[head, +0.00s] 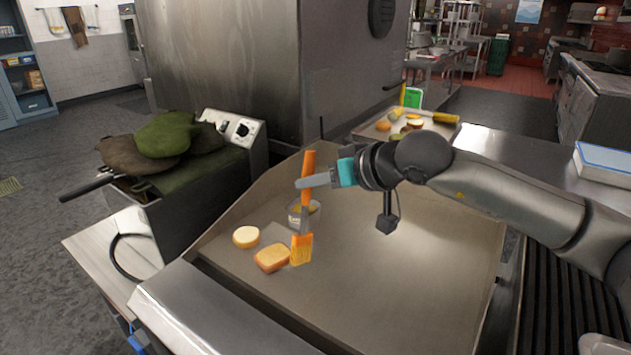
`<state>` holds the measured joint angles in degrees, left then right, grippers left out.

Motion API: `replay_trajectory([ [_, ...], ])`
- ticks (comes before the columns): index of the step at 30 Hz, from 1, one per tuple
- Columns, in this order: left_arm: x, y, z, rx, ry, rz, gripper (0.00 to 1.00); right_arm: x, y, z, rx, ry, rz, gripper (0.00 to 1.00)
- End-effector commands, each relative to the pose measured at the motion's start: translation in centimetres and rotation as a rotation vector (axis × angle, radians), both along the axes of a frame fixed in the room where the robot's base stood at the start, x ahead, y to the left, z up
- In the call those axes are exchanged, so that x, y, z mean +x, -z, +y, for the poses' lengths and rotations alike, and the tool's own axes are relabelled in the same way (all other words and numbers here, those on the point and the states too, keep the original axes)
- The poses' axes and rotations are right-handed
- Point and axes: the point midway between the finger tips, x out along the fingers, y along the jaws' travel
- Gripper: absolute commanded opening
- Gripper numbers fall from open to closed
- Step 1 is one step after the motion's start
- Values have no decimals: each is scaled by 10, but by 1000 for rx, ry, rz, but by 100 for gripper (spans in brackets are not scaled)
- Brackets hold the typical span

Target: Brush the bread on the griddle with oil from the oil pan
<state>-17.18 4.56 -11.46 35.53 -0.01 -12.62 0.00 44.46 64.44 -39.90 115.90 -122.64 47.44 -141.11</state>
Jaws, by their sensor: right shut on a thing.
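My right gripper (322,181) is shut on the orange handle of a brush (308,187). The brush hangs upright with its orange-yellow bristles (301,249) down, just at the right side of a piece of bread (272,257). I cannot tell whether the bristles touch the bread. A second, round piece of bread (246,237) lies to the left on the griddle (400,290). My left gripper is not in view.
A fryer (215,170) with green and brown mitts (165,135) on it stands left of the griddle. A tray (372,131) with several food pieces lies behind. A blue-white box (604,163) is at the far right. The griddle's front and right are clear.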

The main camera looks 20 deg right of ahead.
Motion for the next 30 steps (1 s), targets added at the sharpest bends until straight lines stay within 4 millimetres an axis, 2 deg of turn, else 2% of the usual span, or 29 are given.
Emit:
replay_trajectory([
  [13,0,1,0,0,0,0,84,0,0,1,0,0,-1,0],
  [30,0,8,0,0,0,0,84,13,1,24,2,-1,-2,0],
])
